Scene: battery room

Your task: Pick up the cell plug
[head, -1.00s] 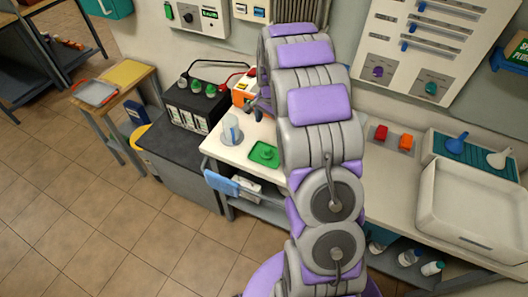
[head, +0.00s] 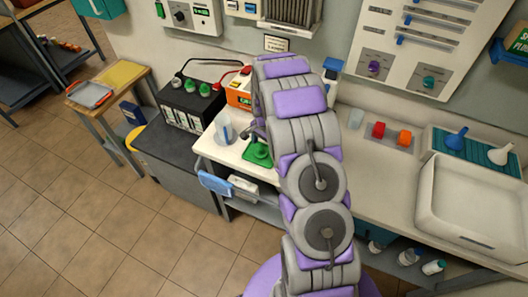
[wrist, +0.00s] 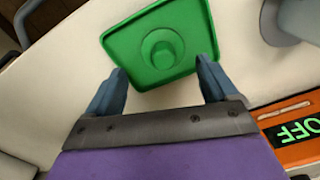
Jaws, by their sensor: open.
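A green cell plug (wrist: 163,48), round with a raised middle, sits in a small green square tray (wrist: 120,40) in the wrist view. In the head view the plug (head: 260,152) and tray (head: 249,157) are on the white bench, partly hidden by my arm. My gripper (wrist: 160,68) is open and empty, its two blue-grey fingers spread over the tray's near edge, with the plug just ahead between their lines. The black battery (head: 185,106) behind left carries several green caps (head: 190,86).
A clear beaker (head: 224,130) stands left of the tray. An orange device (head: 238,92) is behind it; its "OFF" display (wrist: 297,130) shows in the wrist view. A white basin (head: 470,200) is at the right.

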